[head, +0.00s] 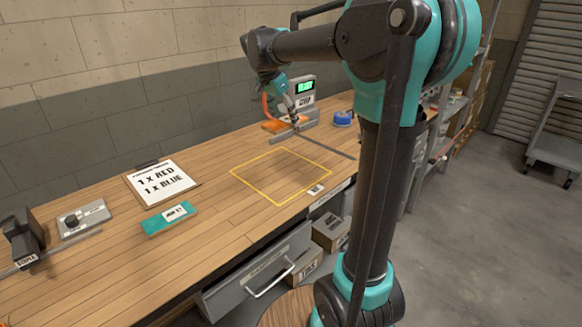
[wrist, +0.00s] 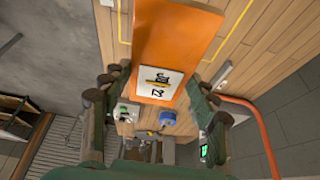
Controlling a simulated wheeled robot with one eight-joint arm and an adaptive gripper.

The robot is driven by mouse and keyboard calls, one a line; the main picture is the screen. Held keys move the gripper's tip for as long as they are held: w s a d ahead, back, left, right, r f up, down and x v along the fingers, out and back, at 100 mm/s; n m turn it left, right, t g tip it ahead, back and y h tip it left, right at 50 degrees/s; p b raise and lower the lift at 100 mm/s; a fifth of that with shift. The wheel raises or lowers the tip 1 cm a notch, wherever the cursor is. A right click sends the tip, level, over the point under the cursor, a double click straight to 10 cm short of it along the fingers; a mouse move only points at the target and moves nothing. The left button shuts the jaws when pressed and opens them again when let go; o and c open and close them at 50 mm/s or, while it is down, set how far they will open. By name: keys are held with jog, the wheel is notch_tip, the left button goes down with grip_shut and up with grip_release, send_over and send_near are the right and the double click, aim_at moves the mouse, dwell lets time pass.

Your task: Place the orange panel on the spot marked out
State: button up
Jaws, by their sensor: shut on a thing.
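The orange panel (head: 275,126) is at the far part of the bench in the head view, beyond the marked spot. It fills the upper middle of the wrist view (wrist: 178,38), with a white label on its face. My gripper (head: 290,118) is shut on the panel, with dark fingers on both sides of it in the wrist view (wrist: 157,100). The marked spot (head: 281,177) is a yellow outline on the wooden bench, bare inside. Parts of its outline show on both sides of the panel in the wrist view. The panel's height above the bench is hard to tell.
A device with a green display (head: 304,88) and a blue round item (head: 343,118) stand at the far end. A small white label (head: 315,190) lies by the outline's near right corner. A teal block (head: 169,219) and a clipboard (head: 162,182) lie to the left, with bare bench between.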

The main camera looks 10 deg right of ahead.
aim_at(288, 174)
notch_tip(288, 174, down, 19)
jog(key=shift+f, duration=0.15)
dwell(0.4)
jog(key=shift+f, duration=0.1)
jog(key=o, duration=1.3)
jog(key=v, duration=1.2)
jog(key=shift+a, duration=0.1)
